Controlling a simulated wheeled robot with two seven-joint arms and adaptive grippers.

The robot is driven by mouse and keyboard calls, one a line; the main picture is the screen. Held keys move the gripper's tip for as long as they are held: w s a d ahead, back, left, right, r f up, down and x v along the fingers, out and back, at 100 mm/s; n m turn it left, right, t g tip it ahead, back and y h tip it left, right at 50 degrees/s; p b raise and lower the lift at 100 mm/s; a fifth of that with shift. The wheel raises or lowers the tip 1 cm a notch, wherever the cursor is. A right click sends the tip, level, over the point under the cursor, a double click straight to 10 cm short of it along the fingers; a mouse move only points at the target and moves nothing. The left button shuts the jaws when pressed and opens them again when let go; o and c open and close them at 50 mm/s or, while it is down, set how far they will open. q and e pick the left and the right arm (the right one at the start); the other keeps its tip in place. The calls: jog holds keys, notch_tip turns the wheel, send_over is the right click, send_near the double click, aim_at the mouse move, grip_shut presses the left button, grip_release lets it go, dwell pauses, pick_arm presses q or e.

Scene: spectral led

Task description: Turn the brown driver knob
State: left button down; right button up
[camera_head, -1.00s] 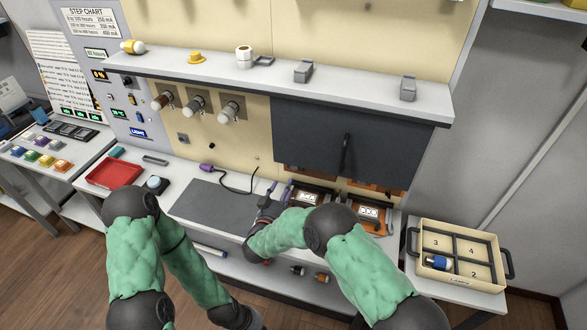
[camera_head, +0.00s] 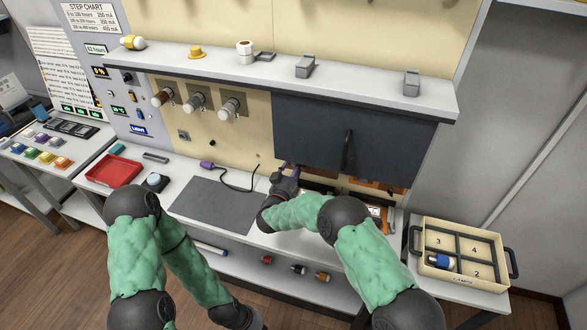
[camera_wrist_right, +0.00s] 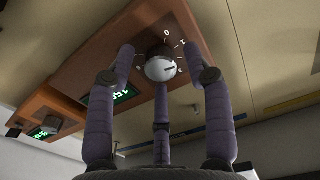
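In the right wrist view, a round white-faced knob (camera_wrist_right: 160,67) with a dark rim sits on a brown driver box (camera_wrist_right: 140,32). Numbers ring the knob, and a green display (camera_wrist_right: 127,94) glows beside it. My right gripper (camera_wrist_right: 158,62) is open, its purple-grey fingers spread around the knob; I cannot tell whether they touch it. In the head view the right gripper (camera_head: 280,178) is at the lower left edge of the dark cover (camera_head: 345,135), and the arm hides most of the drivers.
A shelf (camera_head: 350,100) juts out above the cover. A grey mat (camera_head: 212,205) and a red tray (camera_head: 113,171) lie left on the bench. A numbered box (camera_head: 431,232) stands at right. Another orange-brown box (camera_wrist_right: 48,112) shows in the wrist view.

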grip_shut()
jog(key=shift+s+f+m, duration=0.1)
jog(key=shift+f+m, duration=0.05)
jog(key=shift+m, duration=0.15)
jog(key=shift+f+m+b, duration=0.1)
jog(key=shift+m+b, duration=3.3)
